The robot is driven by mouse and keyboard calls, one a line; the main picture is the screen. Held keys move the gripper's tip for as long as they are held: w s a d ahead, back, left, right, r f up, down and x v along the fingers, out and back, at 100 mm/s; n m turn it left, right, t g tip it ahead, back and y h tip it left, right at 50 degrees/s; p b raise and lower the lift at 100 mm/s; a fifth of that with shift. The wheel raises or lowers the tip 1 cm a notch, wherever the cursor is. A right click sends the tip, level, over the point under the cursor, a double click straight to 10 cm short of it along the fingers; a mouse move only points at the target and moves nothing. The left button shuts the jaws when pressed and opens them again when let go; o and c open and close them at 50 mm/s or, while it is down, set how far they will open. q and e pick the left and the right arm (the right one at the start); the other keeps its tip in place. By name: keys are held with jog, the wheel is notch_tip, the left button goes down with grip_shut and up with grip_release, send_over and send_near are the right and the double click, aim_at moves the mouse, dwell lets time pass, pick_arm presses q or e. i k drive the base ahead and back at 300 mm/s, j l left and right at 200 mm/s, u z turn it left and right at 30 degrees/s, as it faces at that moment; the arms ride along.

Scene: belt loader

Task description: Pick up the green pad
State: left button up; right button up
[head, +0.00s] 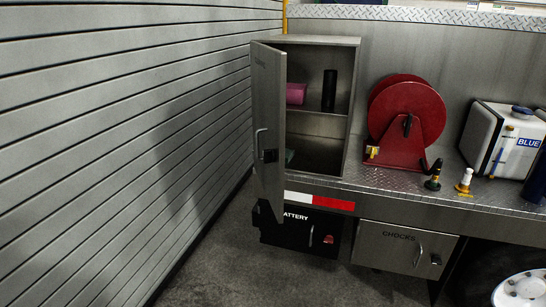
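A small dull green item (290,156), which looks like the green pad, lies on the lower level of the grey metal cabinet (352,105). The open cabinet door (268,110) hides its left part, so only a small piece shows. The door stands swung out toward me, with a handle (262,145) on its face. Neither of my grippers is in view.
On the cabinet's upper shelf are a pink item (296,93) and a black cylinder (329,91). A red reel (406,110) stands right of the cabinet on the metal deck. A slatted wall (120,130) fills the left. Floor (290,285) is clear below.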

aim_at(289, 152)
jog(key=i+l+u, duration=0.1)
jog(key=i+u, duration=0.3)
jog(key=i+l+u, duration=0.1)
jog(key=u, duration=0.3)
jog(key=i+l, duration=0.05)
